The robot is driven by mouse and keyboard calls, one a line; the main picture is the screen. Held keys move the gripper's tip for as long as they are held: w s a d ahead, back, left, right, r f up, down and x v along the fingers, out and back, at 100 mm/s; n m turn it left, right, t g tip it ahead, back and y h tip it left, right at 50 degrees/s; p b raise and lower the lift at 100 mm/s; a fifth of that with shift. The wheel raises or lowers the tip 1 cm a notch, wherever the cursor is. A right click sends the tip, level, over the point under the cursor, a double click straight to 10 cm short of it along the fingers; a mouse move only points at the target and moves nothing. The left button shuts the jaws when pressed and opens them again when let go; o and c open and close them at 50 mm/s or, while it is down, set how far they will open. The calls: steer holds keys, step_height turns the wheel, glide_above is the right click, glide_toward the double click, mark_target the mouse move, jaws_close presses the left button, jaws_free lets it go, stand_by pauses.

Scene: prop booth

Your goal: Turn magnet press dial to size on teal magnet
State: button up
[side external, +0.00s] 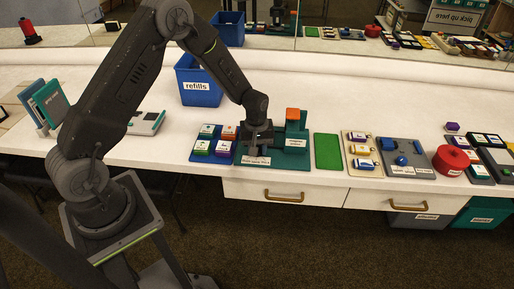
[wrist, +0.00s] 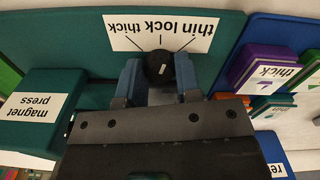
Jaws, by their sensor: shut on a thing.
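The magnet press (side external: 296,130) is a teal body with an orange block on top. In the wrist view its dial (wrist: 159,66) is a dark round knob, with an upside-down plate (wrist: 157,33) reading thin, lock, thick. The short white mark on the dial is near upright, roughly toward lock. My gripper (wrist: 159,82) is shut on the dial, one finger on each side. In the side view, my gripper (side external: 258,143) hides the dial. A teal magnet (side external: 208,130) lies in the blue tray (side external: 196,157) left of the press; I cannot read its label.
A blue refills bin (side external: 200,92) stands behind. A green pad (side external: 327,151), a beige tray (side external: 350,163) and a red round object (side external: 450,161) lie to the right.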

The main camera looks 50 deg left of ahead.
steer(key=m, duration=0.4)
steer(key=shift+m, duration=0.3)
steer(key=m, duration=0.4)
steer(key=shift+m, duration=0.3)
steer(key=o, duration=0.9)
steer(key=shift+r, duration=0.1)
step_height(320, 180, up, 14)
steer(key=shift+a+f, duration=0.1)
steer(key=shift+f, duration=0.05)
